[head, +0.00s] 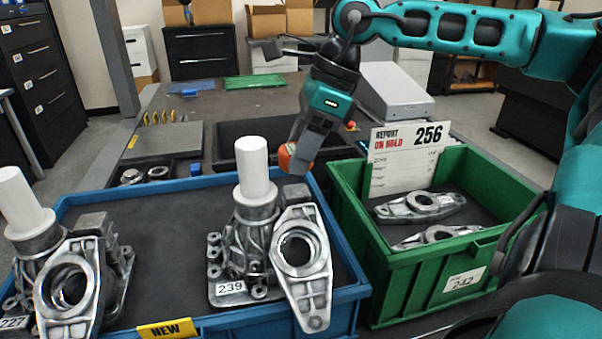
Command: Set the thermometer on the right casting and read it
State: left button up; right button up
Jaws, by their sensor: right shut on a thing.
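The casting tagged 239 (228,258) stands at the right in the blue tray (347,298), with a white cylinder (256,175) upright on it and a flat ringed metal part (312,275) leaning on its front. The casting tagged 227 (110,262) stands at the left with a similar white cylinder. My right gripper (297,160) points down just behind and right of the 239 casting's cylinder, above a grey block (295,191). It is shut on an orange, rounded thing (286,158), perhaps the thermometer, mostly hidden by the fingers. No reading shows. My left gripper is not in view.
A green bin (400,283) at right holds flat metal parts (420,205) and a card reading "256" and "ON HOLD" (404,160). A yellow "NEW" label (167,329) is on the blue tray's front. The tray's floor between the castings is clear.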

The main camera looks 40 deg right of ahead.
aim_at(301, 190)
jog(key=shift+f, duration=2.2)
jog(key=shift+b, duration=0.35)
jog(key=shift+f, duration=0.25)
jog(key=o, duration=1.1)
jog(key=shift+r, duration=0.1)
jog(key=shift+c, duration=0.2)
jog(key=shift+r, duration=0.4)
jog(key=p+v, duration=0.1)
jog(key=v, duration=1)
jog(key=shift+s+r, duration=0.2)
jog(key=shift+r, duration=0.1)
jog(key=shift+f, duration=0.1)
